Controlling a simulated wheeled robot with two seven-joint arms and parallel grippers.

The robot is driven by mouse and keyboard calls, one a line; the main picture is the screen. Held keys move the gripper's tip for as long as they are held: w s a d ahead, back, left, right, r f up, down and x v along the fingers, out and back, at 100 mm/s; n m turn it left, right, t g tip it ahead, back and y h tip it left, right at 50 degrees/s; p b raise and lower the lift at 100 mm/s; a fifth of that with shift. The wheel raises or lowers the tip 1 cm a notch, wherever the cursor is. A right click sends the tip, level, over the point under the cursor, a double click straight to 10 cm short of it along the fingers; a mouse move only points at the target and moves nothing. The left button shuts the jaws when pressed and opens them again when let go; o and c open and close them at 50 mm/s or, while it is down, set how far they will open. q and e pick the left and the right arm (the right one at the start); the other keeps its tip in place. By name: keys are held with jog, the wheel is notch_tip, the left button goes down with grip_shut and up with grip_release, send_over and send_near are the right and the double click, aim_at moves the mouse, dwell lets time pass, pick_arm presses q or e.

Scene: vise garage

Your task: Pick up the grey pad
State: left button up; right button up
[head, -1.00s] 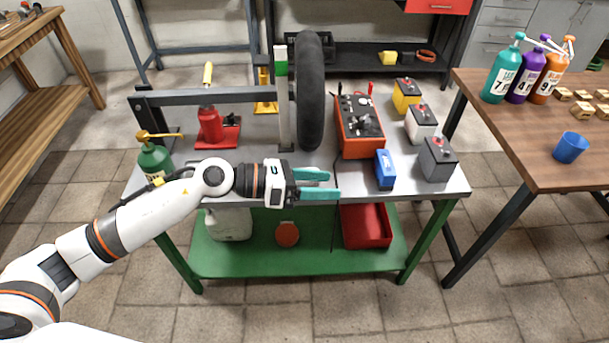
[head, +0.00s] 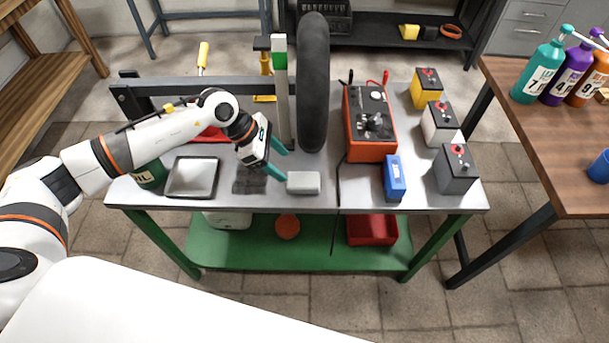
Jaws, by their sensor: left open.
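The grey pad (head: 303,183) is a small light-grey block lying flat near the front edge of the metal workbench. My left gripper (head: 279,163) has teal fingers pointing down and to the right. Its fingers are open and apart, at the pad's upper left side. The lower fingertip is very close to the pad's left end; I cannot tell whether it touches. Nothing is between the fingers. My right gripper is not in view.
A shallow tray (head: 192,177) and a dark patch (head: 249,181) lie left of the pad. A black tyre (head: 313,85) stands behind it. A red charger (head: 369,122), a blue box (head: 395,178) and batteries (head: 456,168) are to the right.

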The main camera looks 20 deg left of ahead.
aim_at(301, 179)
pick_arm(q)
jog(key=x, duration=0.2)
jog(key=shift+d+f, duration=0.2)
jog(key=shift+w+d+f, duration=0.1)
jog(key=shift+d+f, duration=0.2)
jog(key=shift+f, duration=0.2)
jog(key=p+x, duration=0.1)
jog(key=x, duration=0.4)
jog(key=shift+w+r, duration=0.1)
jog(key=shift+w, duration=0.05)
jog(key=c, duration=0.7)
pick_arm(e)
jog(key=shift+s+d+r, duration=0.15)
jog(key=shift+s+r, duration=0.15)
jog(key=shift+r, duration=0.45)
